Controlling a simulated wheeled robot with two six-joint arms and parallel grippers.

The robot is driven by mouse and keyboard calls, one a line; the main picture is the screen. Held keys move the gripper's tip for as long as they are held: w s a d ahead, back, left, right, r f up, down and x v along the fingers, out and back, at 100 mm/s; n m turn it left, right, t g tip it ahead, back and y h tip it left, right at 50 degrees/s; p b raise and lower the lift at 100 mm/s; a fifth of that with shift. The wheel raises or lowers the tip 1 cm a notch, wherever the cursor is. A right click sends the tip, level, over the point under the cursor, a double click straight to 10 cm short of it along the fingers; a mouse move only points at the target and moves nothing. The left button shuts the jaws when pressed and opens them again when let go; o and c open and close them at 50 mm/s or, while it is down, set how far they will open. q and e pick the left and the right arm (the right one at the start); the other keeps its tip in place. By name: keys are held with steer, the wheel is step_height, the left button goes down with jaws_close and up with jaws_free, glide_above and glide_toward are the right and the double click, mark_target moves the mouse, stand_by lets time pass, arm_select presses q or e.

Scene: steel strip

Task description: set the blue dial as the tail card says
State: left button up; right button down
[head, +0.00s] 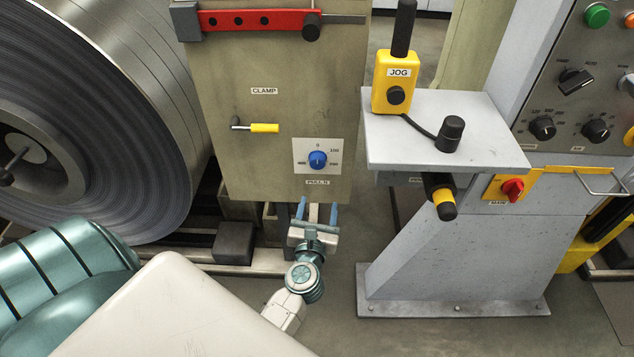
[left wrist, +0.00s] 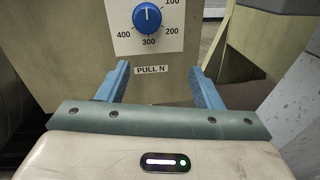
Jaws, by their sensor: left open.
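The blue dial (head: 317,160) sits on a white scale plate (head: 301,147) low on the beige panel, above the PULL N label. The dial also shows in the left wrist view (left wrist: 147,18), where its white mark points up, away from the 300 at the bottom. The numbers 100, 200, 300 and 400 are readable there. My left gripper (head: 317,212) is open and empty, just below the panel's lower edge, fingers pointing up toward the dial but apart from it. I cannot make out a tail card. My right gripper is not in view.
A yellow-handled CLAMP lever (head: 264,128) is left of the dial. A big steel coil (head: 100,100) stands at the left. A grey shelf (head: 480,145) with a yellow JOG box (head: 396,82) juts out at the right. A red MAIN switch (head: 512,190) is farther right.

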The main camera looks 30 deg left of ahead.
mark_target(317, 165)
arm_select(q)
steer(key=w+a+r+n, duration=0.1)
steer(key=w+a, duration=0.1)
steer(key=w, duration=0.1)
steer(key=w+a+r+n, duration=0.1)
steer(key=w+a+n, duration=0.1)
steer(key=w+a+r+n+y, duration=0.1)
steer(key=w+a, duration=0.1)
steer(key=w, duration=0.1)
steer(key=shift+w+a+r+n, duration=0.1)
steer(key=shift+w+n, duration=0.25)
steer(key=shift+n, duration=0.05)
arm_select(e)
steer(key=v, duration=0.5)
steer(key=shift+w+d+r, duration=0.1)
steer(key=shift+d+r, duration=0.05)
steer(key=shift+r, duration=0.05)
